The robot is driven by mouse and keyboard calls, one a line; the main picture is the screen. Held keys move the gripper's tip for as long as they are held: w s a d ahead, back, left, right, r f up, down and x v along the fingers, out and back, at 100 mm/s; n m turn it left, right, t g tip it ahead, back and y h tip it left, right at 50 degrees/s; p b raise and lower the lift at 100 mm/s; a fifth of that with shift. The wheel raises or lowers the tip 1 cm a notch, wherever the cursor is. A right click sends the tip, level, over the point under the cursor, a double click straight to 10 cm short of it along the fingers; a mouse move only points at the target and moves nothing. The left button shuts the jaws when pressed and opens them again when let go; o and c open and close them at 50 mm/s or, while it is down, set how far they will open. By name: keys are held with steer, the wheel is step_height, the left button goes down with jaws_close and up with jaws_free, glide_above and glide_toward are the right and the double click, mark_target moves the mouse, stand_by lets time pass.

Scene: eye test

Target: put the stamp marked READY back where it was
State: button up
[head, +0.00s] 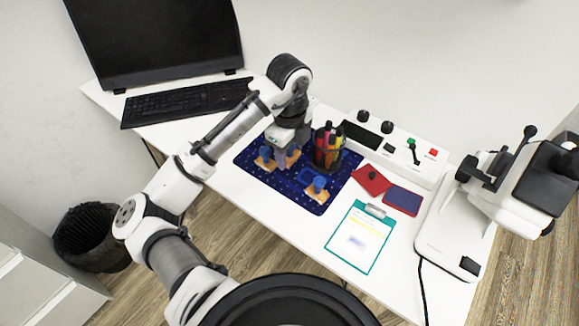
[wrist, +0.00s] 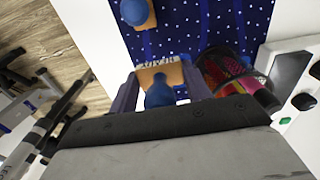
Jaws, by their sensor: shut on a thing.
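My gripper (head: 283,150) is over the blue dotted mat (head: 249,170), left of the pen cup. In the wrist view my gripper (wrist: 160,84) is shut on a stamp (wrist: 158,96) with a blue knob and a wooden base. Lettering shows along the base's far edge, too small to read surely. The held stamp (head: 292,157) is partly hidden by the fingers in the head view. I cannot tell whether it touches the mat. A second stamp (head: 264,156) stands just left of it, and a third stamp (head: 317,190) stands nearer the mat's front right. Their markings are unreadable.
A pen cup (head: 327,158) stands close right of my gripper; it also shows in the wrist view (wrist: 222,72). Right of the mat are a red pad (head: 370,178), a blue pad (head: 402,200), a clipboard (head: 358,238) and a control box (head: 425,165). A keyboard (head: 187,103) lies behind left.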

mark_target(289, 176)
steer(key=shift+f, duration=3.15)
steer(key=shift+f, duration=0.1)
steer(key=shift+f, duration=0.15)
steer(key=o, duration=0.9)
steer(key=shift+r, duration=0.2)
step_height(289, 176, up, 12)
steer(key=shift+r, duration=0.1)
